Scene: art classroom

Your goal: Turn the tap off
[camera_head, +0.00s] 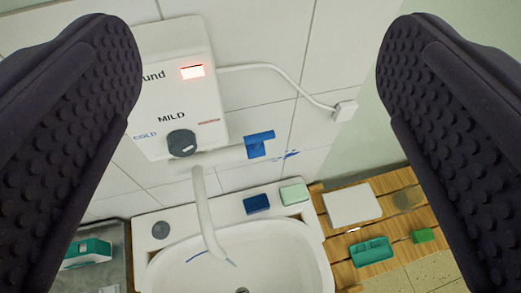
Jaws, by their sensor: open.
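A white water heater (178,90) hangs on the tiled wall, with a lit red display and a dark round knob (181,143) below the words MILD and COLD. A thin white spout (207,215) comes down from under it and curves over the white basin (165,272). A blue lever-like piece (259,143) sticks out from the wall to the right of the heater. I cannot tell whether water runs. My gripper (258,110) is open and empty, its two black ridged fingers wide apart at the left and right, in front of these things.
A blue block (257,203) and a pale green block (294,194) lie on the basin's back rim. A wooden slatted surface (398,215) at right holds a white board (352,205), a teal box (372,251) and a green block (423,236). A white cable runs to a wall socket (345,110).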

